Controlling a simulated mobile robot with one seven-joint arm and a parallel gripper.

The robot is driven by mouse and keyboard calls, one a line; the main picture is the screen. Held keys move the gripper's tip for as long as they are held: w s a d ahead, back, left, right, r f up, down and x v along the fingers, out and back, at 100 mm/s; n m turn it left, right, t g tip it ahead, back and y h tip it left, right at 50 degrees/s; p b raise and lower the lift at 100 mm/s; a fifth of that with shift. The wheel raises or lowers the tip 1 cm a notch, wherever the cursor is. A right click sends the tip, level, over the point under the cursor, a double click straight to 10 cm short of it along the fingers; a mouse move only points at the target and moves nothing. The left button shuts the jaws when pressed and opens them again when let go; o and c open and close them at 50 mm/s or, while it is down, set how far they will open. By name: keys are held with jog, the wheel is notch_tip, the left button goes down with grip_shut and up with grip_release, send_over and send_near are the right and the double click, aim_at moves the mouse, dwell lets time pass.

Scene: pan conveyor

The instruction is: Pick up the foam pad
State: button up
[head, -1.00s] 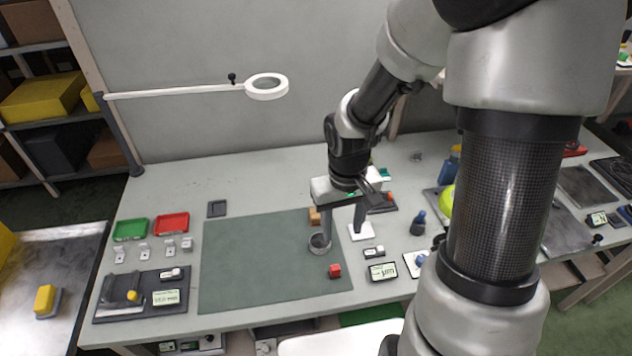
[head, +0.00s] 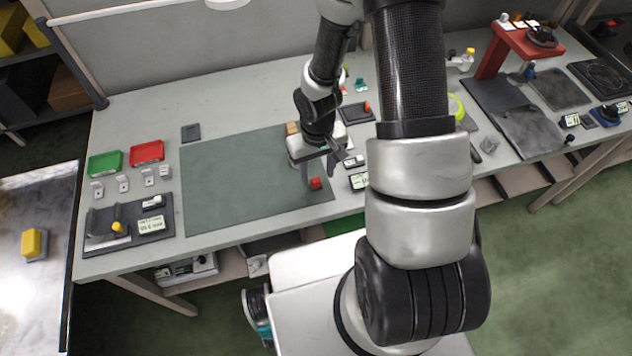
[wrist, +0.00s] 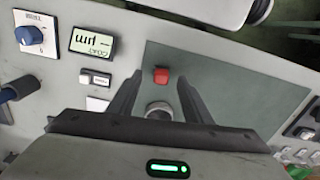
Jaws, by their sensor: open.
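My gripper (head: 318,170) is open, its fingers pointing down over the right part of the green mat (head: 225,180). In the wrist view the fingers (wrist: 159,82) stand apart with nothing gripped. A small red block (head: 316,183) lies on the mat near the fingers; the wrist view shows it (wrist: 161,75) between and beyond the fingertips. A round grey cup-like thing (wrist: 158,109) shows lower between the fingers. A flat dark square pad (head: 191,133) lies on the table behind the mat's left part. I cannot tell for certain which thing is the foam pad.
Green (head: 105,163) and red (head: 147,152) trays stand at the table's left. A dark fixture board (head: 128,222) is at front left. An orange-brown block (head: 292,128) stands behind my gripper. A display box (head: 359,181) lies right of the mat. The mat's left part is clear.

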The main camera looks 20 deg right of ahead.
aim_at(316, 179)
jog(key=shift+w+a+f, duration=0.1)
jog(key=shift+w+f, duration=0.05)
jog(key=shift+f, duration=1.8)
grip_shut()
notch_tip(316, 179, up, 10)
jog(key=shift+r+p, duration=0.1)
jog(key=shift+p, duration=0.25)
jog(key=c, duration=0.7)
grip_release()
jog(key=c, duration=0.3)
